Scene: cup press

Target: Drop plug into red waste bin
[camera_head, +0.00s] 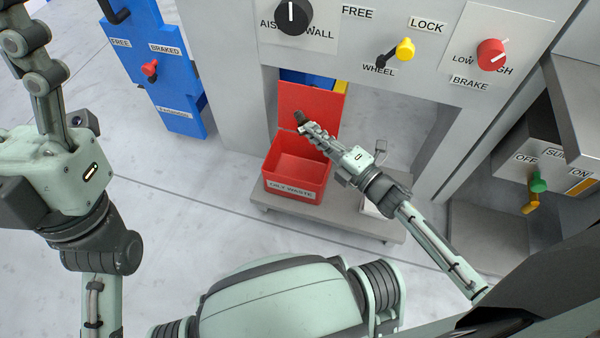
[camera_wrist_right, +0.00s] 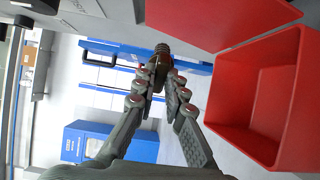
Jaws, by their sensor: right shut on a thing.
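My right gripper (camera_head: 307,128) is shut on a small dark plug (camera_head: 299,117). In the right wrist view the plug (camera_wrist_right: 161,54) sticks out beyond the closed fingertips (camera_wrist_right: 164,82). The red waste bin (camera_head: 290,189) is open at the top and labelled as waste. In the head view the gripper and plug appear at the upper edge of the bin opening, in front of the red panel behind it. In the right wrist view the bin (camera_wrist_right: 237,135) lies to the right of the fingers, apart from the plug. My left gripper (camera_head: 50,110) is at the far left, partly cut off.
The bin stands on a grey low platform (camera_head: 335,218). A grey console with knobs (camera_head: 293,16) stands above. A blue panel (camera_head: 150,60) is at the left.

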